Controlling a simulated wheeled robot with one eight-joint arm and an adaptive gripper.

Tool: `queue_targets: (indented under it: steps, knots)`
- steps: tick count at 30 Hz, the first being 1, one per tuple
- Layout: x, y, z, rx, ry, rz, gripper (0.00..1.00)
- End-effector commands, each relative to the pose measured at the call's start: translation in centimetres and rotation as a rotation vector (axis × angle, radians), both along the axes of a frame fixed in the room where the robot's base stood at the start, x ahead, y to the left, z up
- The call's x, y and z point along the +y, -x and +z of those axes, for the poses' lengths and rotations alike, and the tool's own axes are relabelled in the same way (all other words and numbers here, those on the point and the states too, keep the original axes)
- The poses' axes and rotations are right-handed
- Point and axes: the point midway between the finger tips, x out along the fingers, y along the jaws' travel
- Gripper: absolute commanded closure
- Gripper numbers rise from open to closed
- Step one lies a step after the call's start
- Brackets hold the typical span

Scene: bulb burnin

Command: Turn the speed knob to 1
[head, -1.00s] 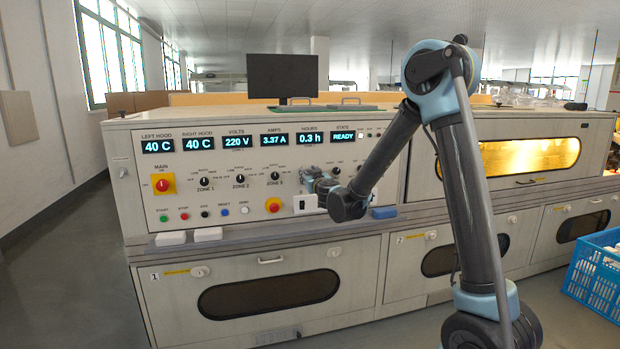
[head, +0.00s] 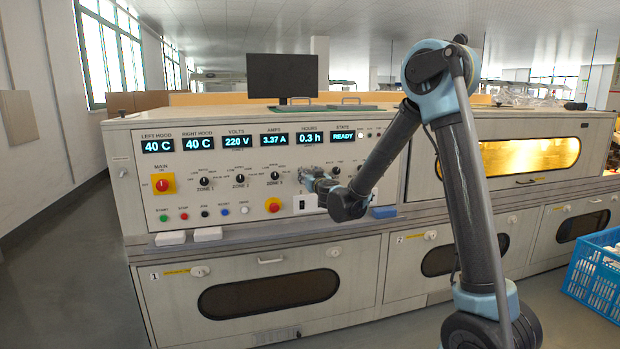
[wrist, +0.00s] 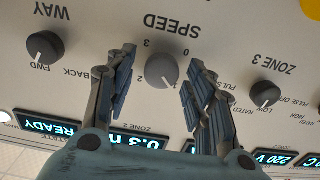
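The grey round speed knob (wrist: 161,70) sits on the cream panel below the upside-down word SPEED in the wrist view, with small numbers around it. My gripper (wrist: 160,60) is open, with one finger on each side of the knob and a visible gap on both sides. In the head view my gripper (head: 318,181) is at the panel right of the zone 3 knob, and it hides the speed knob there.
The black zone 3 knob (wrist: 265,94) and the black way knob (wrist: 45,48) flank the speed knob. A red button (head: 272,205) and a black switch (head: 301,204) are below my gripper in the head view. The state display (head: 343,136) reads READY.

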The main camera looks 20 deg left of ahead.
Motion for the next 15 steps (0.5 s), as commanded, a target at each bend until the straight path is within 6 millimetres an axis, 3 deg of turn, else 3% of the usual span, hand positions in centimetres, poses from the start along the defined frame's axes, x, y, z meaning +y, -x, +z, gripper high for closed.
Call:
queue_targets:
  steps: [10, 15]
  knots:
    - [-0.1, 0.3, 0.0, 0.0, 0.0, 0.001, 0.49]
    - [-1.1, 1.8, 0.0, 0.0, 0.0, 0.001, 0.49]
